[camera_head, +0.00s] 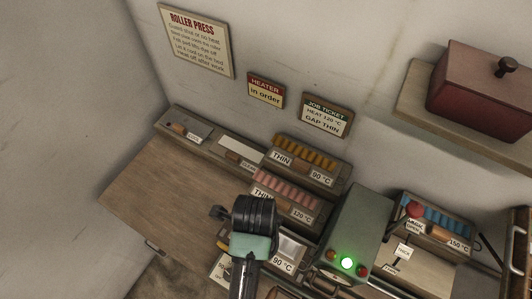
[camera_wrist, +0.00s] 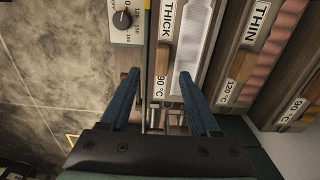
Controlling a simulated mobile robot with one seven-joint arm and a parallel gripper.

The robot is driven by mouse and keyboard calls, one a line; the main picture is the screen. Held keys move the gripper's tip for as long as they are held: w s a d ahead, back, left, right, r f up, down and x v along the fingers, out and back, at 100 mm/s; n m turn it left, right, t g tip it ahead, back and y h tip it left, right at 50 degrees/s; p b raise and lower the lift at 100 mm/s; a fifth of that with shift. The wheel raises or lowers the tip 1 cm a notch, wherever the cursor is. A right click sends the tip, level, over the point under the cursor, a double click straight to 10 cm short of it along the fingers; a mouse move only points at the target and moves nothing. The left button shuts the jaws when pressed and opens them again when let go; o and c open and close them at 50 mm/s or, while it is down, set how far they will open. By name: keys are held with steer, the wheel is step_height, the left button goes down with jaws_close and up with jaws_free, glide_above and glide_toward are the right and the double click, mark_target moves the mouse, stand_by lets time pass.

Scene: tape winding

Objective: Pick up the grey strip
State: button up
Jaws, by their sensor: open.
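A smooth pale grey strip (camera_wrist: 193,45) lies in a tray (camera_wrist: 167,22) labelled THICK and 90 °C in the wrist view. In the head view a pale grey piece (camera_head: 291,247) shows beside a 90 °C label, partly hidden by my arm. My gripper (camera_wrist: 158,82) is open and empty, with two blue fingers. The right finger overlaps the near end of the strip in the picture. The left finger lies left of the tray. I cannot tell the height of the fingers above it.
Trays with brown (camera_head: 305,153) and pink ridged pieces (camera_head: 286,187) stand nearby, labelled THIN. A green machine (camera_head: 355,225) with a lit green lamp stands right of my arm. A dial panel (camera_wrist: 126,20) is left of the tray. The wooden bench top (camera_head: 160,190) is clear at left.

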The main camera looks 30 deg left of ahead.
steer(key=shift+w+d+f+p, duration=0.1)
steer(key=shift+f+p, duration=0.3)
steer(key=shift+f, duration=1.3)
steer(key=shift+w+d+f+p, duration=0.1)
steer(key=shift+f+p, duration=0.3)
steer(key=shift+f, duration=1.3)
jaws_close()
